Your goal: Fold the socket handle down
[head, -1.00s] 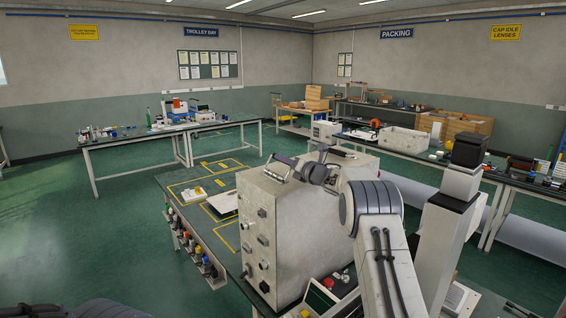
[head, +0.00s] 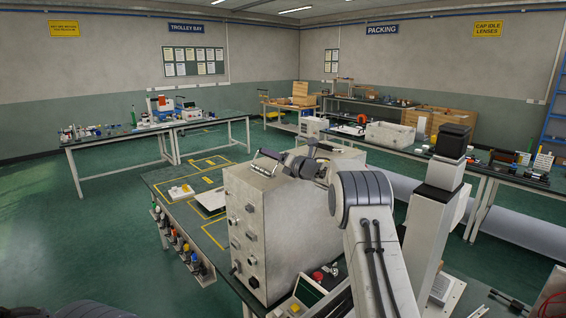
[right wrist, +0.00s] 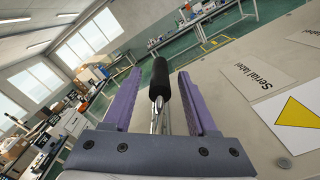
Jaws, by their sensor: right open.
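The socket handle, a black grip on thin metal rods, shows in the right wrist view (right wrist: 160,78) between the fingers of my right gripper (right wrist: 152,92). The purple fingers are open, one on each side of the grip, with a gap visible on both sides. In the head view the handle (head: 268,154) is small at the top front edge of a big grey cabinet (head: 285,225), with my right gripper (head: 284,160) right at it. The wrist partly hides that spot. My left gripper is out of view.
The cabinet stands on a green bench (head: 175,185) with yellow floor-style markings and a white tray. Labels and a yellow warning triangle (right wrist: 302,112) lie on the cabinet face beside the gripper. A red button (head: 317,277) sits right of the cabinet. Other benches stand behind.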

